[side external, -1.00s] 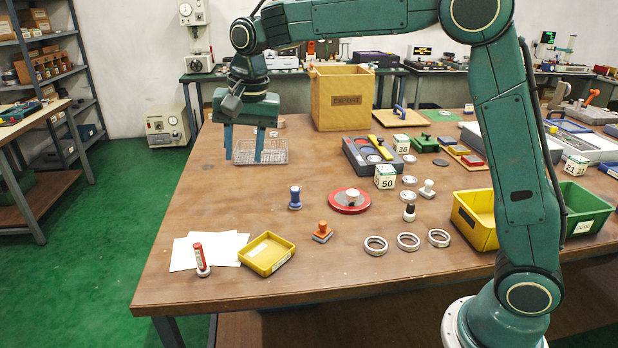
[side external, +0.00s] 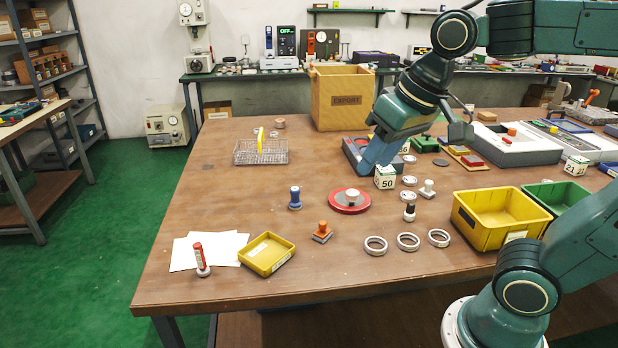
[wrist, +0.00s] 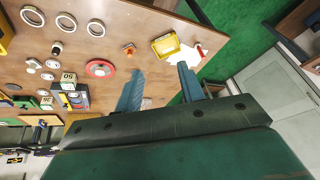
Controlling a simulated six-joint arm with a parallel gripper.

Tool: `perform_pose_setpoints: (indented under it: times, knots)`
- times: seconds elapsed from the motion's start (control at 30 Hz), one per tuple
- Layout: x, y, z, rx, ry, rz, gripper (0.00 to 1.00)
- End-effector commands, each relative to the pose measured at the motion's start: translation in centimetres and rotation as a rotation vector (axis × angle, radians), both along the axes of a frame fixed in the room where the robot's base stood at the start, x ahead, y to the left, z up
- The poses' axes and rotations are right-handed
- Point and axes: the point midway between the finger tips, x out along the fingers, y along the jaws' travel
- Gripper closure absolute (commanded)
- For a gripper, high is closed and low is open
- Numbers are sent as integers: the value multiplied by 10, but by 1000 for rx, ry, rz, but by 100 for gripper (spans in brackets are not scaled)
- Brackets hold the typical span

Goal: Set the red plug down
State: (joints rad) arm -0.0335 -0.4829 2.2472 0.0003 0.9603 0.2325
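A plug with a red handle (side external: 199,254) and a pale round foot stands upright on the table at the front left, by some white paper. It also shows small in the wrist view (wrist: 200,50), at the top. My gripper (side external: 369,168) is well away from it, up and to the right, over or in front of the grey tray with the small numbered blocks. In the wrist view my gripper (wrist: 160,69) has its two blue fingers apart with nothing between them. A yellow item (side external: 260,140) stands in the wire basket (side external: 245,157) at the back left.
A yellow dish (side external: 267,254), orange stamp (side external: 322,233), blue-handled plug (side external: 295,198) and red disc (side external: 349,207) stand near the front. Several metal rings (side external: 408,242) lie to their right. A yellow bin (side external: 482,235) is further right. The left middle of the table is clear.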

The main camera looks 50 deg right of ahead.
Motion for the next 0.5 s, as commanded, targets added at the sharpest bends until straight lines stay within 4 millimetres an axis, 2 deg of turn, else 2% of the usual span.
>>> perform_pose_setpoints:
  times: [0.03, 0.2, 0.33, 0.5]
  knots:
    - [-13, -2, -5, -14, -14, 24, 61]
    - [-46, -6, -22, -60, -50, 107, 61]
    - [-62, -8, -32, -85, -68, 149, 61]
    - [-70, -8, -39, -100, -76, 174, 61]
